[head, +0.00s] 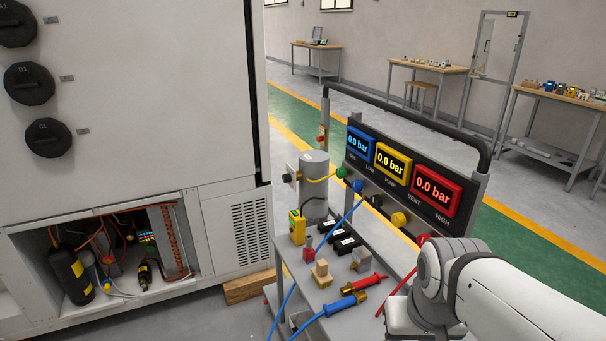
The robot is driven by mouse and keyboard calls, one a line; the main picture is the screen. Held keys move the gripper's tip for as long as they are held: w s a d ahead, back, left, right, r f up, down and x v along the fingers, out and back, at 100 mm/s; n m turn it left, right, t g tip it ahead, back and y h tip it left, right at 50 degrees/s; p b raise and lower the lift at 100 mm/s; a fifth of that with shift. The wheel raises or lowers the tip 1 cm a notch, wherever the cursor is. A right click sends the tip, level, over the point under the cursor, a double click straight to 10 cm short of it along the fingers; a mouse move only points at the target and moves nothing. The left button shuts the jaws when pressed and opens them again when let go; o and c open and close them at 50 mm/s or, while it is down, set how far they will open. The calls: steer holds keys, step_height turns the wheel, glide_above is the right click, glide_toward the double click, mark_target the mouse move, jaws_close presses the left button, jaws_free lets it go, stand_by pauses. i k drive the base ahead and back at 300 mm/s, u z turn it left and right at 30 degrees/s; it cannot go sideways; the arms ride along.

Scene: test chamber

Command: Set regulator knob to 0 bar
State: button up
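A cart carries a manifold panel (410,205) with a blue display (358,142), a yellow display (391,163) and a red display (437,189), each reading 0.0 bar. Under them is a row of coloured knobs, among them a green knob (341,172), a black knob (376,201) and a yellow knob (398,219). A dark round knob (286,178) sticks out from a pale box beside the grey cylinder (315,185). I cannot tell for sure which is the regulator knob. My arm comes in at the lower right, in front of the cart; no gripper fingers show.
A large white cabinet (150,110) stands left, its lower bay open. On the cart shelf lie a blue-handled hose fitting (341,305), a red-handled one (364,284) and a yellow meter (297,227). A dark handrail (410,115) arches over the panel. Workbenches stand far behind.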

mark_target(286, 177)
steer(key=z, duration=2.35)
steer(key=k, duration=1.8)
steer(key=u, duration=2)
steer(key=i, duration=1.65)
steer(key=u, duration=0.1)
